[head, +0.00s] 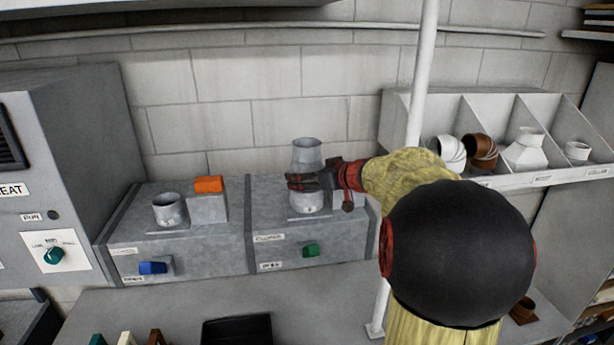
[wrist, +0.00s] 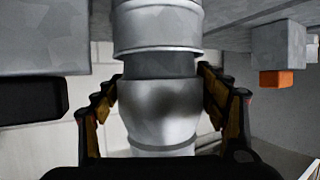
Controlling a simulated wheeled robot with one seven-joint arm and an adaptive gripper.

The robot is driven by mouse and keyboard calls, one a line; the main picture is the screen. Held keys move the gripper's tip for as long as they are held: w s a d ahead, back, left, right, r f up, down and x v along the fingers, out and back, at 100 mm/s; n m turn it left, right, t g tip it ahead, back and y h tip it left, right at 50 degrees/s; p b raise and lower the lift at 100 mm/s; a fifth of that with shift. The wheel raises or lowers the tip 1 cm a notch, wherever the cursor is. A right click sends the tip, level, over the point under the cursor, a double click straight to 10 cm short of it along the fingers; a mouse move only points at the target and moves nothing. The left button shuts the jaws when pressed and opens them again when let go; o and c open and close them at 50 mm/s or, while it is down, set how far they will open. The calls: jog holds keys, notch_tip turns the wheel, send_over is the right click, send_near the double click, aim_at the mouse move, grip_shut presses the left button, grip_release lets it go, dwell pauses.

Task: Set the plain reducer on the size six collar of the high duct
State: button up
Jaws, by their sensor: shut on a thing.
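The plain reducer (head: 307,152) is a grey metal piece, upright above the collar on the right-hand duct box (head: 283,257). My gripper (head: 310,183) is shut around it from the right. In the wrist view, which looks upside down, the fingers flank the reducer (wrist: 160,105). A wider grey collar (wrist: 157,28) lies in line with it there, and a darker narrow band is between them. The collar (head: 306,203) in the head view is partly hidden by my fingers. The reducer's end meets or nearly meets the collar; I cannot tell whether it is seated. Collar size marks are not readable.
The left duct box (head: 180,252) carries an open collar (head: 168,210) and a grey block with an orange top (head: 208,185). A white pole (head: 420,80) stands close to my arm. A divided bin (head: 510,180) holds fittings at right. A black tray (head: 236,330) lies in front.

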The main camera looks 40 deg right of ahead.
jog(key=shift+f, duration=0.4)
jog(key=shift+s+f, duration=0.15)
jog(key=shift+f, duration=0.7)
jog(key=shift+r, duration=0.75)
jog(key=shift+r, duration=0.5)
